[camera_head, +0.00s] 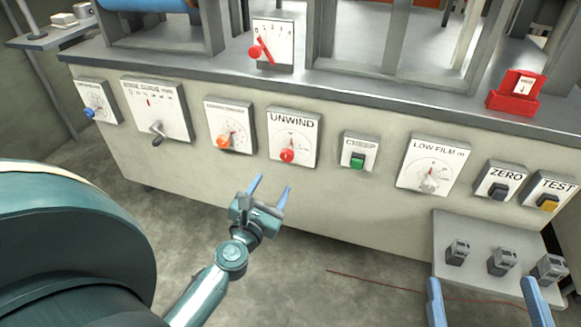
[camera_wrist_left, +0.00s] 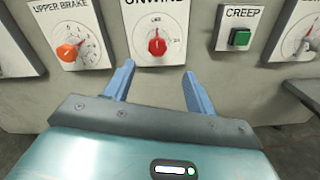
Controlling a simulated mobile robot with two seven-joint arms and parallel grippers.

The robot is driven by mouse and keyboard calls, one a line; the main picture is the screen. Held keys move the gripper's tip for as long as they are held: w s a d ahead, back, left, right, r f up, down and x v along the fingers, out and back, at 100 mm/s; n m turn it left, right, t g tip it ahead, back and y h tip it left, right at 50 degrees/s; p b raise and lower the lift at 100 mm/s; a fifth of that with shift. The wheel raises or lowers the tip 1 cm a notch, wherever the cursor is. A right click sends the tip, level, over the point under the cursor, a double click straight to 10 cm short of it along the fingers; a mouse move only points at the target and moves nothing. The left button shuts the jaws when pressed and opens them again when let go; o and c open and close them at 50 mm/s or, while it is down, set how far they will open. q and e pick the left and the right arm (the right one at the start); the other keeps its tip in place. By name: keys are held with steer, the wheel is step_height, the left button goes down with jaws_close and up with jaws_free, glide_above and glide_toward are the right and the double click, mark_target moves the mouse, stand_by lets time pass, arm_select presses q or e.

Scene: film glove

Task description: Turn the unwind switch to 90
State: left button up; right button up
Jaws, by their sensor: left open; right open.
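The unwind switch is a red knob (camera_head: 287,156) on a white plate labelled UNWIND (camera_head: 293,136), on the front of the machine. In the left wrist view the red knob (camera_wrist_left: 157,46) sits straight ahead, with a small pointer mark at its top. My left gripper (camera_head: 270,188) is open and empty, below the unwind plate and apart from the knob. In the left wrist view its two blue fingers (camera_wrist_left: 158,85) lie below and to either side of the knob. My right gripper (camera_head: 482,300) is open at the bottom right, away from the switch.
An orange upper brake knob (camera_head: 222,141) is left of the unwind plate. A green creep button (camera_head: 358,160) is to its right. Further right are the low film dial (camera_head: 430,180), zero switch (camera_head: 498,190) and test switch (camera_head: 547,202). A low shelf (camera_head: 470,225) juts out at lower right.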

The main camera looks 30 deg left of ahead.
mark_target(286, 158)
arm_select(q)
steer(key=shift+n, duration=0.4)
steer(key=x, duration=1.3)
steer(key=shift+w+a+f, duration=0.2)
steer(key=shift+a+f, duration=0.05)
steer(key=shift+a, duration=0.05)
steer(key=shift+c, duration=0.7)
steer(key=c, duration=0.8)
